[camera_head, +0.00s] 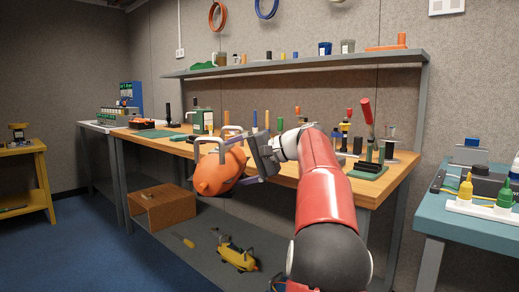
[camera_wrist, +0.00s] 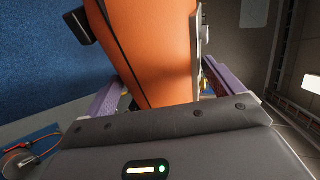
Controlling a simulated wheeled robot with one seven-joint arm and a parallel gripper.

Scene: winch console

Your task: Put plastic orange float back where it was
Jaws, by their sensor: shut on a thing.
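The orange float (camera_head: 220,172) is a rounded orange body, held in the air in front of the wooden workbench (camera_head: 376,188). My gripper (camera_head: 237,160) is shut on the float, with a finger on either side. In the wrist view the float (camera_wrist: 155,50) fills the upper middle, between my purple-edged fingers. A dark line runs along its surface there. The float's far side is hidden. Which place it came from cannot be told from these frames.
A grey shelf (camera_head: 300,66) with cups and small items runs above the bench. Tools and bottles crowd the benchtop. A wooden box (camera_head: 163,207) and a yellow tool (camera_head: 238,257) lie on the lower shelf (camera_head: 215,228). A teal table (camera_head: 470,219) stands right; blue floor (camera_head: 75,250) is clear at left.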

